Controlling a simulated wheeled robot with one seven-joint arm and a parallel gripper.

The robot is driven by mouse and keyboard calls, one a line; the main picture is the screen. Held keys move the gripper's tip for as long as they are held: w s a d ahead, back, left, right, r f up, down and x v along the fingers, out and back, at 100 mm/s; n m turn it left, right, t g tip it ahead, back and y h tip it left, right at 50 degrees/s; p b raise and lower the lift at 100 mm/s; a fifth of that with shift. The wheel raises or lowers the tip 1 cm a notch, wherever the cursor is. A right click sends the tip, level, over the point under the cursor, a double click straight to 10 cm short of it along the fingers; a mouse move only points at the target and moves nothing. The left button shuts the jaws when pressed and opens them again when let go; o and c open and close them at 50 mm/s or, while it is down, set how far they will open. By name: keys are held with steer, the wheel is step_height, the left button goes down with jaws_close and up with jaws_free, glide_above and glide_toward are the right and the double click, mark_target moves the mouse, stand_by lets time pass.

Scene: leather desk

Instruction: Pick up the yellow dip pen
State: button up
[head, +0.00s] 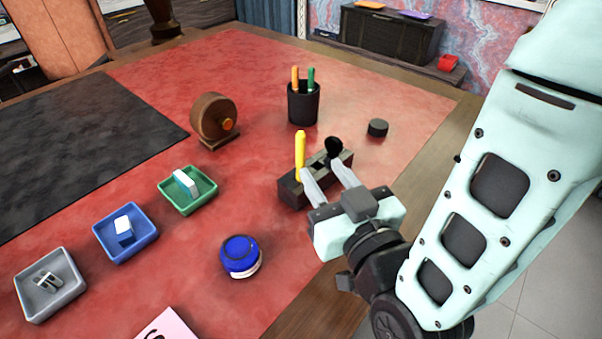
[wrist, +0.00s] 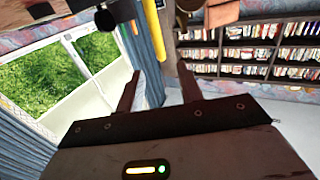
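The yellow dip pen (head: 300,150) stands upright in a dark pen stand (head: 291,190) near the desk's right side. My gripper (head: 322,168) is open and empty at the near side of the stand, one finger close to the pen's lower part and the other further right. In the wrist view, the yellow pen (wrist: 153,32) shows beyond the fingertips, sideways between the two fingers of my gripper (wrist: 156,74). I cannot tell whether a finger touches the pen or stand. The pen's lower end is hidden.
A black round-topped item (head: 334,147) stands at the stand's far end. Behind are a black pen cup (head: 303,106) and a dark puck (head: 377,128). A blue jar (head: 240,256) stands in front. Green (head: 187,206), blue (head: 106,246) and grey (head: 34,307) trays lie left.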

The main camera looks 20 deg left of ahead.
mark_target(302, 143)
steer(key=p+x, duration=0.1)
steer(key=x, duration=0.8)
steer(key=shift+w+a+p, duration=0.25)
steer(key=shift+p, duration=0.1)
jaws_close()
